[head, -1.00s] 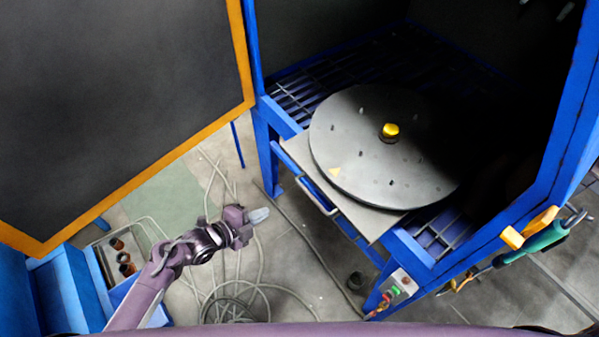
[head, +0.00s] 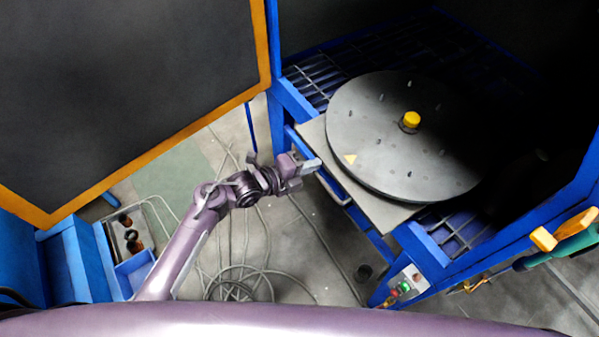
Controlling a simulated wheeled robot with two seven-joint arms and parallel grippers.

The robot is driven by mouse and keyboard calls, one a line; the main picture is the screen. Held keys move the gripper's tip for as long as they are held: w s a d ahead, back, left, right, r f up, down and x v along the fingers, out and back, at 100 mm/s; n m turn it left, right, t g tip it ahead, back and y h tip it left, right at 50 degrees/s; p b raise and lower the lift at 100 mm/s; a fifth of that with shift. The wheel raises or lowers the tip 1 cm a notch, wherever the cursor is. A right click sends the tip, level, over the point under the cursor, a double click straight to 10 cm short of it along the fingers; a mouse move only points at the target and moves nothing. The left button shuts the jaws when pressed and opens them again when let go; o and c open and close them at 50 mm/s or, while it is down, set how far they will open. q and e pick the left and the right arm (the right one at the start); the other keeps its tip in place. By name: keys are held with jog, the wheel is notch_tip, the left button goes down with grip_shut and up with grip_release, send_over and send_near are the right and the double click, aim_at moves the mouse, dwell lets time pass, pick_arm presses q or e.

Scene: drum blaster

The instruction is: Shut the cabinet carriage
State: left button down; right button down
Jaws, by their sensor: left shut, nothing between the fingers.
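The cabinet carriage is a grey plate (head: 385,213) bearing a round dark turntable (head: 395,140) with a yellow knob (head: 410,120) at its centre. It sits in the opening of the blue cabinet frame (head: 293,100), its front edge sticking out toward me. My left gripper (head: 312,166) is shut and empty, close to the left end of the handle and the carriage's front edge. I cannot tell whether it touches them. My right gripper is not in view.
The cabinet door (head: 130,90), dark with an orange edge, stands open at the left. A control box (head: 405,285) with buttons sits on the front right of the frame. A coiled cable (head: 240,285) lies on the floor. A green tool (head: 560,247) hangs at the right.

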aim_at(357, 141)
pick_arm(q)
jog(key=shift+w+d, duration=0.15)
jog(key=shift+d, duration=0.05)
jog(key=w+d+b, duration=0.2)
jog(key=d+b, duration=0.1)
jog(key=w+d+b, duration=0.3)
jog(key=d, duration=0.1)
jog(key=w+d+b, duration=0.3)
jog(key=d+b, duration=0.1)
jog(key=shift+f, duration=0.3)
jog(key=shift+w+d+r, duration=0.2)
jog(key=shift+w+d, duration=0.05)
jog(key=shift+d, duration=0.05)
jog(key=shift+r, duration=0.15)
